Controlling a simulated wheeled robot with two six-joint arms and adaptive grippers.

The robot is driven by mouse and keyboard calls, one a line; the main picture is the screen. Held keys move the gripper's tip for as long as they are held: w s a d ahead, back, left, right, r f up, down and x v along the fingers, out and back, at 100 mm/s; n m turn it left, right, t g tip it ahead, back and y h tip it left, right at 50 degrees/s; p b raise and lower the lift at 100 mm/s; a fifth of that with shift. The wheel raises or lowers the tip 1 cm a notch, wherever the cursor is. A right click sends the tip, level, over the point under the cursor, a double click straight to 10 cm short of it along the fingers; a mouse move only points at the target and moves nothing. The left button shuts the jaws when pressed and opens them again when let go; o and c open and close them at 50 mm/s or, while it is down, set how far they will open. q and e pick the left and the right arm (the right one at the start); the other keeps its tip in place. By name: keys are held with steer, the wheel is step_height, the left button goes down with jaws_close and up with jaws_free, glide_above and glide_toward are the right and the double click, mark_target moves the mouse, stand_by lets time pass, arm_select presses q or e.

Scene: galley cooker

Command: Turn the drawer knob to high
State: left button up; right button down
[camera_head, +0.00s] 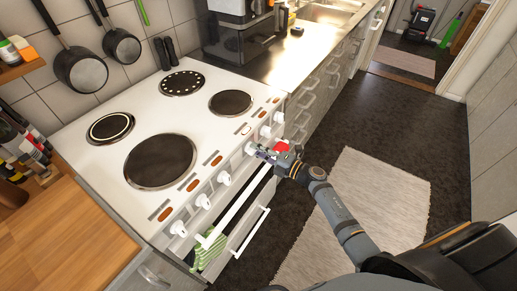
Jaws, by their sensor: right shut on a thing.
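A white cooker (200,118) with several dark hotplates stands at the left. White knobs run along its front panel, among them one at the near end (178,229). My right gripper (257,150) reaches in from the lower right and is shut on a white knob (249,148) toward the far half of the row. The gripper hides part of that knob, and its pointer setting is too small to read. Which knob belongs to the drawer cannot be told from labels here. My left gripper is not in view.
Below the knobs are a white oven handle (236,212) and a lower drawer handle (252,233), with a green striped towel (207,252) hanging nearby. A wooden counter (70,240) is at the near left. A pale rug (365,205) lies on clear floor to the right.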

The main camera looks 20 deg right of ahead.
steer(key=shift+r, duration=0.2)
steer(key=c, duration=1.3)
jaws_free()
steer(key=shift+o, duration=0.4)
steer(key=shift+w+a+f, duration=0.1)
steer(key=shift+a, duration=0.05)
steer(key=v, duration=1.2)
steer(key=shift+w, duration=0.1)
